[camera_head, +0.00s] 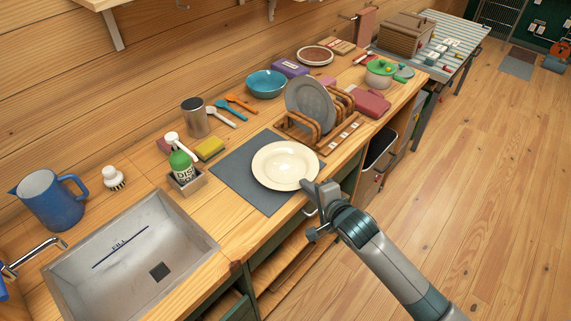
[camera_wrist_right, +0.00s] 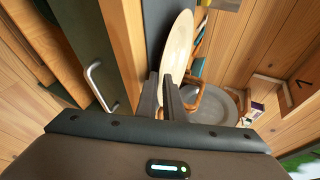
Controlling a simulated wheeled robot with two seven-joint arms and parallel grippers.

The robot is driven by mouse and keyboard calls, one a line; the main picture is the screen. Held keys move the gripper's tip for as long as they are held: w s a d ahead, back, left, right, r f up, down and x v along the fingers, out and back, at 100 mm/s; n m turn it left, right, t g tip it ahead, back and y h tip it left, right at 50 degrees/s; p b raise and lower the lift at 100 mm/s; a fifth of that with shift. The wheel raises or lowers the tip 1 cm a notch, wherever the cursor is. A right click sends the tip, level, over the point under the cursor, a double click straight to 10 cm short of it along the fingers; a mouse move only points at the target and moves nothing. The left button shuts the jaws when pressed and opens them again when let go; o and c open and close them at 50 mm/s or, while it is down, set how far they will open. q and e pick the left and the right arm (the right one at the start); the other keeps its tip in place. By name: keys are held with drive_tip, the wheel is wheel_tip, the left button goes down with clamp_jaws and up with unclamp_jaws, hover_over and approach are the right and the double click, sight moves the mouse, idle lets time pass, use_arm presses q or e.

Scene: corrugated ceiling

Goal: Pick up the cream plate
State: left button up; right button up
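The cream plate (camera_head: 286,165) lies on a dark grey mat (camera_head: 237,168) on the wooden counter, between the sink and the dish rack. It also shows edge-on in the right wrist view (camera_wrist_right: 178,45). My right gripper (camera_head: 308,186) is at the plate's front right rim. In the right wrist view its two fingers (camera_wrist_right: 160,78) stand a narrow gap apart, with the near rim at or between their tips. I see no clear grip on the rim; contact is hard to tell. My left gripper is not in view.
A wooden rack (camera_head: 296,130) holding a grey plate (camera_head: 310,104) stands just behind the cream plate. A soap bottle (camera_head: 181,164), sponge (camera_head: 210,149) and sink (camera_head: 130,258) are to the left. A cabinet handle (camera_wrist_right: 100,86) is close beside my right gripper.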

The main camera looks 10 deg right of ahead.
drive_tip(key=shift+w+f, duration=0.15)
drive_tip(key=shift+w, duration=0.1)
idle(0.3)
clamp_jaws()
drive_tip(key=shift+r+b, duration=0.3)
drive_tip(key=shift+r, duration=0.4)
drive_tip(key=s+d+r+b, duration=0.4)
drive_tip(key=d+r, duration=0.5)
drive_tip(key=d, duration=0.1)
drive_tip(key=shift+d+r, duration=0.4)
